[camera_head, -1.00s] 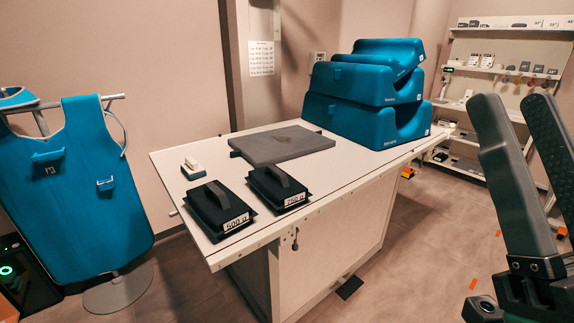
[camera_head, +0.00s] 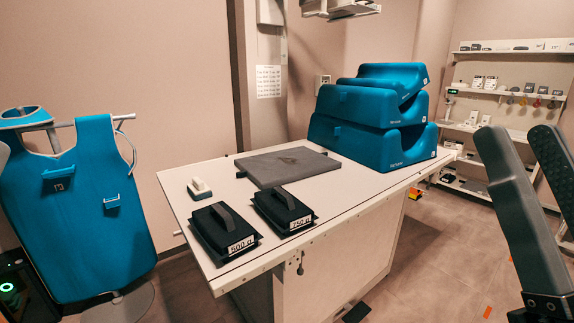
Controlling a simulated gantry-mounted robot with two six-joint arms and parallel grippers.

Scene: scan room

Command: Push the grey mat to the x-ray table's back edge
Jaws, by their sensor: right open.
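The grey mat (camera_head: 287,167) lies flat on the white x-ray table (camera_head: 336,192), toward its far side and close to the back edge. A small strip of table shows behind it. My right gripper (camera_head: 518,134) is open and empty at the right of the view, in front of and to the right of the table, well apart from the mat. My left gripper is not in view; only a sliver of something pale shows at the left edge.
Two black weights, one marked 500 g (camera_head: 225,231) and another (camera_head: 282,210), stand in front of the mat. A small white-topped block (camera_head: 199,188) is left of it. Stacked blue cushions (camera_head: 372,118) stand to its right. A blue apron (camera_head: 83,205) hangs at left.

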